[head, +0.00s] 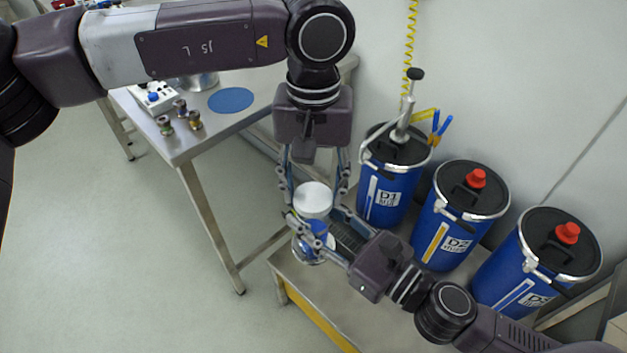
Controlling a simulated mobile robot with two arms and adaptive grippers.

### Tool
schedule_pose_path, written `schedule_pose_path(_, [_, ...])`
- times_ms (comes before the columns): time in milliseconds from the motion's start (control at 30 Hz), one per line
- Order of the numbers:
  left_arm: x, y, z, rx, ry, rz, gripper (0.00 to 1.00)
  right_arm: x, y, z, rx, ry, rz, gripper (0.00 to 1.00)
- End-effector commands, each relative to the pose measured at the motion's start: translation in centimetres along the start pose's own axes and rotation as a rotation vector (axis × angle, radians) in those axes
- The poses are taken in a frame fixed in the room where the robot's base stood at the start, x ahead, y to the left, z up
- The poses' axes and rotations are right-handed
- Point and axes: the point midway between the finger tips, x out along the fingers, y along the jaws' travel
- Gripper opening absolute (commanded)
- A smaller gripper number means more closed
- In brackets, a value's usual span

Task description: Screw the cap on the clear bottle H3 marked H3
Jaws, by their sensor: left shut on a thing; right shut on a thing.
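The clear bottle H3 (305,254), with blue showing in its lower part, is held upright above the near left end of the low bench. My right gripper (314,236) comes in from the lower right and is shut on the bottle's body. The white cap (313,197) is directly over the bottle's top. My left gripper (314,203) points down from above and is shut on the cap, one finger on each side. I cannot tell whether the cap's thread is engaged. The bottle's marking is not readable and its neck is hidden.
Blue drums D1 (378,200), D2 (438,242) and D3 (515,284) stand close behind my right arm; D1 carries a pump (405,120). A steel table (215,130) at left holds a blue disc (231,100) and small fittings (180,115). Floor at lower left is clear.

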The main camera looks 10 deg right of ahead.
Motion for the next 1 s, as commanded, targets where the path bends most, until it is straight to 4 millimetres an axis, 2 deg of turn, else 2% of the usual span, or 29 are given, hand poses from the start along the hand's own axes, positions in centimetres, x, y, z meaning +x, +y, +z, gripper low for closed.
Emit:
schedule_pose_path(467, [0.0, 0.0, 0.0, 0.001, 0.001, 0.0, 0.38, 0.0, 0.0, 0.1, -0.001, -0.002, 0.0, 0.0])
schedule_pose_path(1000, [1.1, 0.0, 0.0, 0.001, -0.001, 0.001, 0.38, 0.0, 0.0, 0.1, -0.001, -0.002, 0.001, 0.0])
